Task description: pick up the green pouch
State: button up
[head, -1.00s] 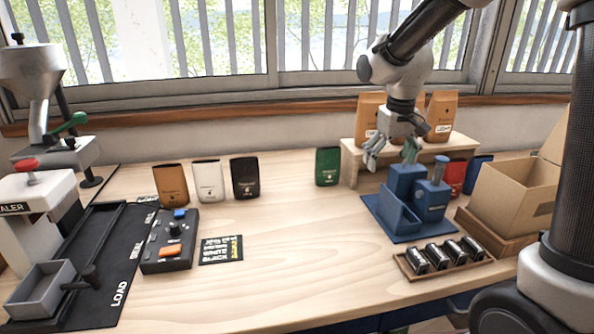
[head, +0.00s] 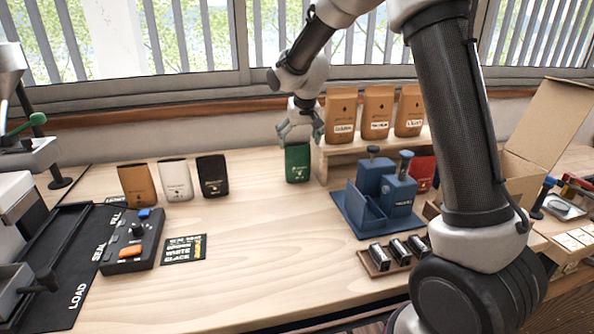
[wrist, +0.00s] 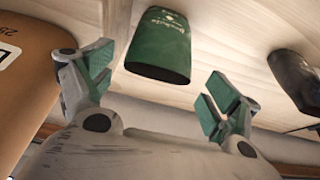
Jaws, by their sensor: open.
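The green pouch (head: 297,164) stands upright on the wooden table, left of the shelf with brown bags. My gripper (head: 300,132) is just above its top in the head view. In the wrist view the green pouch (wrist: 160,48) shows ahead of and between the two spread fingers (wrist: 157,85), closer to the left finger. The gripper is open and empty, and its green-padded fingers look apart from the pouch. In the head view the fingers overlap the pouch's top edge, so the exact gap is hard to tell.
Brown (head: 138,185), white (head: 175,180) and black (head: 212,176) pouches stand to the left. The wooden shelf (head: 345,160) is close on the right, with a blue fixture (head: 375,195) in front. A control box (head: 131,243) stands at front left. The middle table is clear.

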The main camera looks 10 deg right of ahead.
aim_at(298, 156)
jog(key=x, duration=0.2)
jog(key=shift+f, duration=0.3)
jog(key=c, duration=0.5)
jog(key=shift+c, duration=0.2)
